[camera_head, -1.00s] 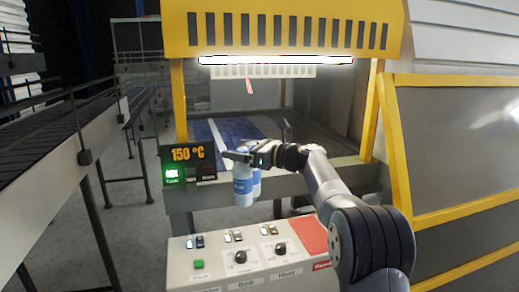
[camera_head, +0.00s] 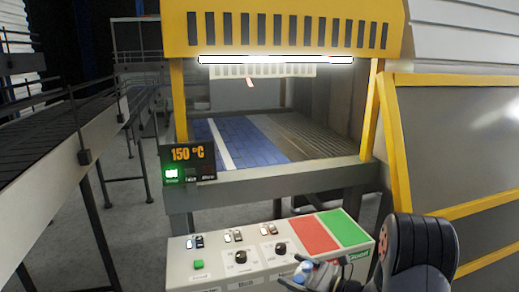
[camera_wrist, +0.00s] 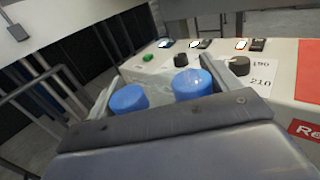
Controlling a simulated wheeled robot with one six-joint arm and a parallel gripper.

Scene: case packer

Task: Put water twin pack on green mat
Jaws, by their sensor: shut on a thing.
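The water twin pack (camera_wrist: 160,92) shows in the wrist view as two blue caps between my gripper's jaws. My gripper (camera_head: 318,272) is shut on it. In the head view the pack (camera_head: 303,272) shows only in part, low in the picture at the front edge of the control panel, and its lower part is out of frame. The green mat (camera_head: 344,228) lies flat and bare at the right end of the panel top, up and to the right of my gripper.
A red mat (camera_head: 314,234) lies left of the green one. Knobs (camera_head: 281,249), switches and a green button (camera_head: 198,264) stand on the control panel (camera_head: 215,254). Behind it is the yellow-framed machine (camera_head: 280,30) with a blue belt (camera_head: 240,140). A temperature display (camera_head: 188,160) reads 150 °C.

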